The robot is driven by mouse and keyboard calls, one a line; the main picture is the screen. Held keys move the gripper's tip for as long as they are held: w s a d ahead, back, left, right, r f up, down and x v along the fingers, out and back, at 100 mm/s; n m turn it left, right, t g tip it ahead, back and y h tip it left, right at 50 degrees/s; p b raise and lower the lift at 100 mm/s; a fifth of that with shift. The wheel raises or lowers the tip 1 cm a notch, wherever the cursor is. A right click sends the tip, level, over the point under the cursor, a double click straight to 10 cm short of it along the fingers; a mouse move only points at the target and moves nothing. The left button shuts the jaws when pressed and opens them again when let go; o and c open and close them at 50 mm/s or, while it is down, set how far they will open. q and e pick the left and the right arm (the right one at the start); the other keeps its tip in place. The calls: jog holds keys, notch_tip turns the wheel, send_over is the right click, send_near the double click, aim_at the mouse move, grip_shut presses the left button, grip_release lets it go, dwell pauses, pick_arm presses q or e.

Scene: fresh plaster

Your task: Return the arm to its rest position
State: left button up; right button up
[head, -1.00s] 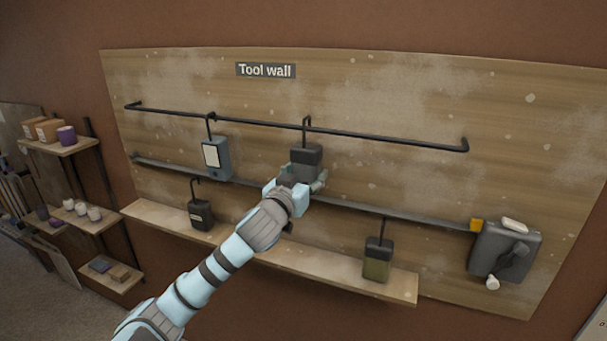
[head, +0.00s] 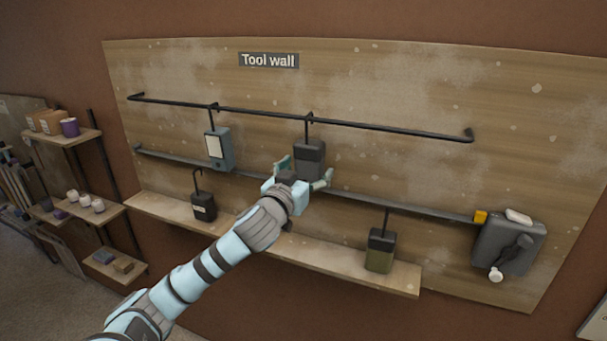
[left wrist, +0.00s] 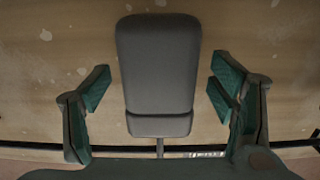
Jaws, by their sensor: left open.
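My left gripper (head: 304,173) is open, its fingers spread in front of the dark grey hanging tool (head: 309,158). That tool hangs by a hook from the upper black rail (head: 395,130). In the left wrist view the dark grey tool (left wrist: 158,65) fills the middle, between the two green-padded fingers of the open left gripper (left wrist: 160,88), with a visible gap on each side. The gripper holds nothing. My right gripper is not in view.
A blue-grey tool (head: 218,150) hangs to the left on the same rail. A black tool (head: 203,206) and an olive-green one (head: 380,252) stand at the lower shelf (head: 330,262). A grey case (head: 507,245) is at right. Side shelves (head: 95,215) stand left.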

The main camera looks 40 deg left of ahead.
pick_arm(q)
jog(key=v, duration=0.6)
jog(key=shift+s+d, duration=0.1)
jog(key=shift+f, duration=0.1)
jog(key=s+d+f+m+g+h, duration=0.1)
jog(key=s+d+f+g, duration=0.2)
jog(key=f, duration=0.7)
jog(key=s+d+f+g, duration=0.1)
jog(key=s+f+g, duration=0.3)
jog(key=f, duration=0.6)
jog(key=s+d+f+m+g+h, duration=0.2)
jog(key=s+d+f+g, duration=0.1)
jog(key=s+d+f, duration=0.55)
jog(key=s+d+f+m+g+h, duration=0.25)
jog(key=s+d+f, duration=0.35)
jog(key=s, duration=0.5)
notch_tip(320, 180, down, 18)
jog(key=a+n+g, duration=0.1)
jog(key=a+g, duration=0.1)
jog(key=s+a+f+g, duration=0.1)
jog(key=s+f, duration=1.3)
jog(key=s, duration=0.1)
jog(key=shift+f, duration=0.3)
